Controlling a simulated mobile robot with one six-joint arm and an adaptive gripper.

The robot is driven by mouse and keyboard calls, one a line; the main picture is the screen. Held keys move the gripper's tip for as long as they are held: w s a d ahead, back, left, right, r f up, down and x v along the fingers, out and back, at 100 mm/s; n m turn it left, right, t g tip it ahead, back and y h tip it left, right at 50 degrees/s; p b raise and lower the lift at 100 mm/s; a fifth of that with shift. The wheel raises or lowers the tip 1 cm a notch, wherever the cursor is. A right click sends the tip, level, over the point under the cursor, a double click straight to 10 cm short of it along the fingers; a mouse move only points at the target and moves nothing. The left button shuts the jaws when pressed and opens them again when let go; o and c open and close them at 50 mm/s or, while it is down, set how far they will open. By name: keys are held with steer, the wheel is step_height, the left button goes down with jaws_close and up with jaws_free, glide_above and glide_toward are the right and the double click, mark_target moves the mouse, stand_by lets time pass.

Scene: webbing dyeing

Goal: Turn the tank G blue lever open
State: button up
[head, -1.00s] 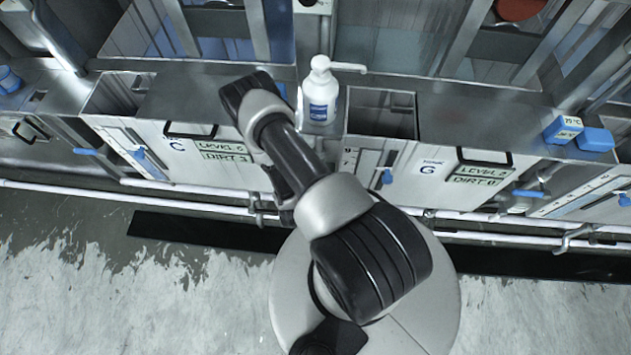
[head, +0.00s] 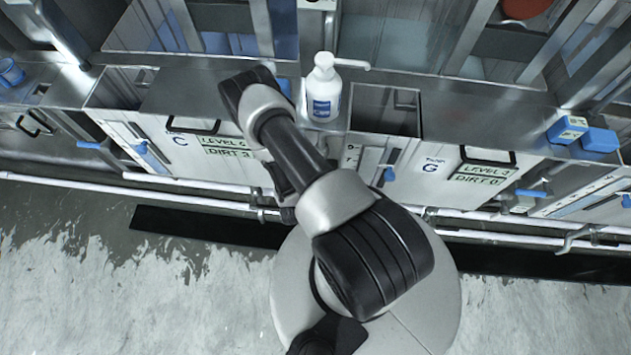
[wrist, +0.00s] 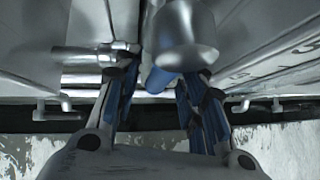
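Tank G (head: 432,188) has a pale front with a blue G label in the head view, right of my arm. A blue handle (head: 389,174) stands on the gauge strip left of the label, and a blue lever (head: 530,192) lies sideways at the right. In the wrist view, a blue lever (wrist: 160,79) lies below a grey cylinder, between the fingers of my gripper (wrist: 161,92). The fingers stand apart; I cannot tell whether they touch it. My gripper is hidden behind my arm in the head view, so which lever this is cannot be confirmed.
A white pump bottle (head: 323,90) stands on the metal ledge above my arm. Blue boxes (head: 598,140) sit on the ledge at the right. Pipes (head: 480,214) run low along the tank fronts. The floor (head: 120,290) in front is clear.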

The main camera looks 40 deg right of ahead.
steer(key=v, duration=1.1)
steer(key=w+a+r+m+y+b, duration=0.1)
steer(key=w+a+r+m+y, duration=0.5)
steer(key=w+a+r+m, duration=0.6)
step_height(320, 180, up, 11)
steer(key=w+a+m+t+y+b, duration=0.1)
steer(key=w+a+y, duration=0.1)
steer(key=a, duration=0.1)
steer(key=s+r+m+y+b, duration=0.1)
steer(key=s+r+m, duration=0.45)
steer(key=r, duration=0.65)
steer(key=s+d+r+m, duration=0.1)
steer(key=s+r+m, duration=0.1)
steer(key=s+r, duration=0.2)
steer(key=s+d+r+m+h+b, duration=0.1)
steer(key=s+r+m, duration=0.2)
steer(key=s, duration=0.7)
steer(key=shift+d+r+g, duration=0.25)
steer(key=shift+r+g, duration=0.05)
steer(key=shift+r, duration=0.15)
steer(key=shift+w, duration=0.1)
steer(key=shift+c, duration=0.6)
